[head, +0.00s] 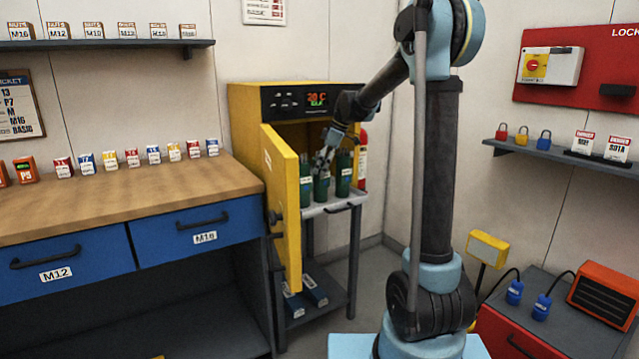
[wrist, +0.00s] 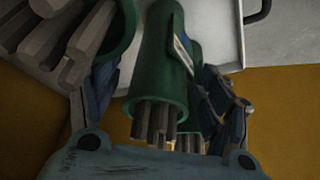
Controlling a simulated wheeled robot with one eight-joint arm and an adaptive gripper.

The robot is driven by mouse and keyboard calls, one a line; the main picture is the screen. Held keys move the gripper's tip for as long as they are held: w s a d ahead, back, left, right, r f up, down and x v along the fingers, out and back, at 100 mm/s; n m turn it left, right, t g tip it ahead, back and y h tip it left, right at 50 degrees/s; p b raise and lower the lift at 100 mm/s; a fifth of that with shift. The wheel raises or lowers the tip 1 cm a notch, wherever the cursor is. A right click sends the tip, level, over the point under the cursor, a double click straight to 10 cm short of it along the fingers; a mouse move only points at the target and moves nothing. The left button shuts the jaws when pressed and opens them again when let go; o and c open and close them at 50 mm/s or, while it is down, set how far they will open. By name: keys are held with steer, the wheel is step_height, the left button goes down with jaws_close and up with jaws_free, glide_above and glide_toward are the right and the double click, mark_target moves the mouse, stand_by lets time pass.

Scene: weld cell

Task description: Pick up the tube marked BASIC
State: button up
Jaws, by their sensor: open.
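Several green tubes of grey rods stand on the shelf of the yellow oven (head: 245,103), whose door (head: 284,205) hangs open. One tube (head: 320,188) is below my gripper (head: 326,157); another tube (head: 343,177) stands to its right, and a third is partly hidden at the left. Their pale labels are too small to read, so I cannot tell which is BASIC. In the wrist view my gripper (wrist: 155,88) is open, its fingers on either side of a green tube (wrist: 157,55) with its label edge-on. Whether they touch it is unclear.
The open door stands close to the left of my arm. In the wrist view another rod-filled tube (wrist: 124,28) crowds the left finger. A workbench (head: 120,190) with small labelled boxes is at left; a red extinguisher (head: 362,160) is beside the oven.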

jaws_close()
stand_by(0.3)
